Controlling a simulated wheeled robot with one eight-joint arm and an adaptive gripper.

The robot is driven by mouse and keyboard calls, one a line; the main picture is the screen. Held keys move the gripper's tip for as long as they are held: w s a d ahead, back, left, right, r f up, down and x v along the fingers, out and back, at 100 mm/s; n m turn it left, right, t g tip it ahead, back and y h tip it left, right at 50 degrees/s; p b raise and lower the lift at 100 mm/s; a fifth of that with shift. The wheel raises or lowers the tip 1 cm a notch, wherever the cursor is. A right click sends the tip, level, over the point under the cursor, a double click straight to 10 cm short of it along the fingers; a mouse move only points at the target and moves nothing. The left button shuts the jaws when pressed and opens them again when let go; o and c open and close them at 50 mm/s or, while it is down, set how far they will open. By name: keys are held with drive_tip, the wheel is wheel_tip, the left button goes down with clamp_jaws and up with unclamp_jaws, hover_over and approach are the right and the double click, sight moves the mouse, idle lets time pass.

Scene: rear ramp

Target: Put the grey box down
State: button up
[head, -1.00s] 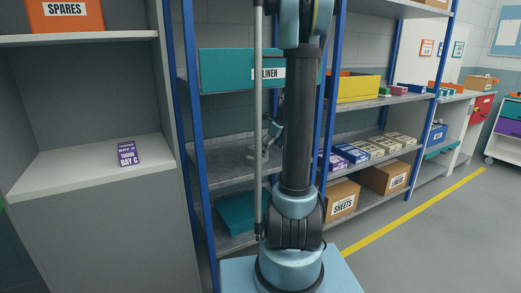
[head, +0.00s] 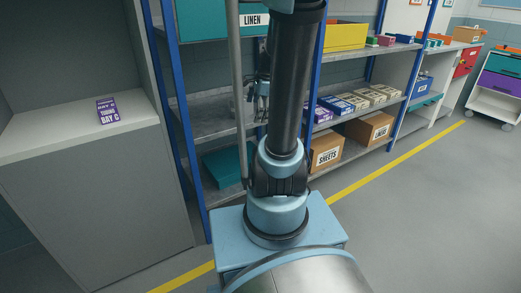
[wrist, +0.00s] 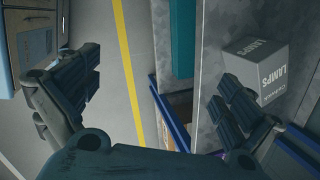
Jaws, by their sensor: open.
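The grey box (wrist: 257,70), marked LAMPS, stands on a grey metal shelf (wrist: 213,50) at the right in the wrist view. My gripper (wrist: 155,95) is open, with nothing between its fingers. The right finger overlaps the box's lower left part in the picture; I cannot tell if they touch. The left finger is well away, over the floor side. In the head view my gripper (head: 261,98) shows small, partly behind my arm, at the blue-posted rack. I cannot make out the grey box there.
A teal LINEN bin (head: 215,22) is on the rack's upper shelf. A teal box (head: 222,166) lies on its bottom shelf. Small boxes (head: 340,104) and cartons (head: 327,151) fill the bay to the right. Floor at right is clear.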

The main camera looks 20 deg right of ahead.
drive_tip(key=s+a+f+n+h, duration=0.1)
drive_tip(key=s+f+n, duration=0.2)
drive_tip(key=s+n, duration=0.6)
drive_tip(key=s+a+f+n+h, duration=0.1)
drive_tip(key=s+a+f+n, duration=0.1)
drive_tip(key=s+n, duration=0.7)
drive_tip(key=shift+s+f+g, duration=0.3)
drive_tip(key=shift+s+f, duration=0.15)
drive_tip(key=shift+s, duration=0.25)
